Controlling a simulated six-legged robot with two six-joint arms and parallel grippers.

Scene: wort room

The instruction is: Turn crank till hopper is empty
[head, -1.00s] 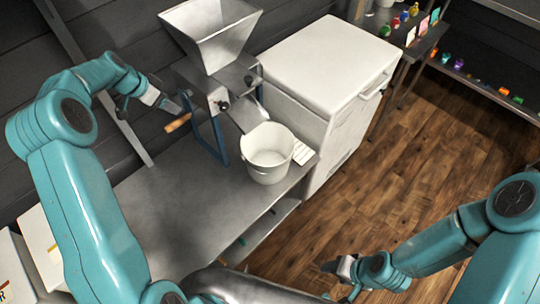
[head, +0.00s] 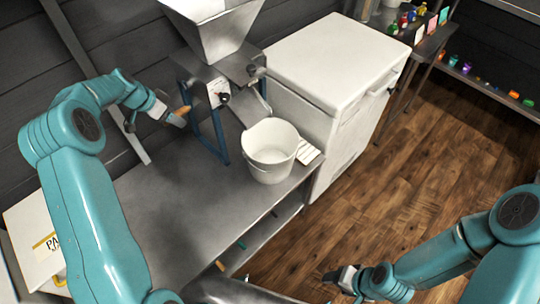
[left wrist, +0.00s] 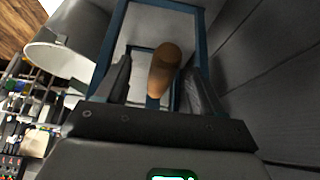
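The grey metal hopper (head: 218,35) stands on the mill at the back of the bench, its top cut off by the frame; its contents do not show. The orange-brown crank handle (head: 184,110) is on the mill's left side. My left gripper (head: 176,119) is at the handle. In the left wrist view the handle (left wrist: 163,72) lies between the two dark fingers, with a gap visible beside it, so they look open around it. A white bucket (head: 271,170) stands under the mill's chute (head: 254,108). My right gripper (head: 343,279) is low over the floor, its fingers too small to judge.
A white cabinet (head: 330,60) stands right of the bench, close to the bucket. The bench top (head: 170,200) in front of the mill is clear. Shelves with small coloured items (head: 415,15) are at the far right. A wooden floor (head: 430,150) lies open.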

